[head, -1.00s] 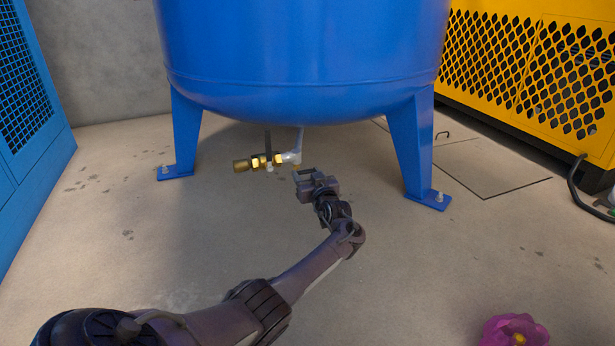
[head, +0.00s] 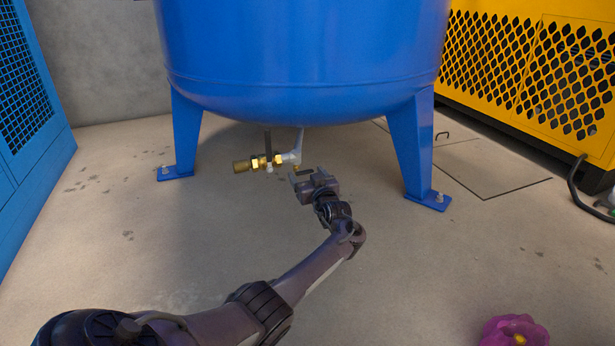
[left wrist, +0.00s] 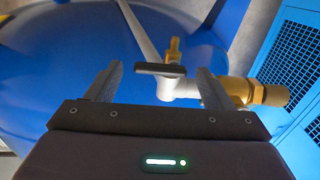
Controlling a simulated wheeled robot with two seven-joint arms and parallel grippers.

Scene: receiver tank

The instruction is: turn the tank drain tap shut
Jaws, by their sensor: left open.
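The drain pipework hangs under the blue tank (head: 300,70). My left gripper (head: 302,174) is open just right of and below the elbow. In the left wrist view, a short black handle (left wrist: 160,69) beside a small brass stem (left wrist: 173,48) lies across the gap between my open fingers (left wrist: 158,85). Whether they touch it, I cannot tell. Brass fittings (left wrist: 265,93) show beyond the right finger. My right gripper is out of view.
Tank legs stand left (head: 186,135) and right (head: 413,150) of the pipework. A yellow machine (head: 535,65) is at the right, a blue cabinet (head: 30,110) at the left. A pink flower-like thing (head: 512,331) lies front right. The floor (head: 160,240) between is mostly clear.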

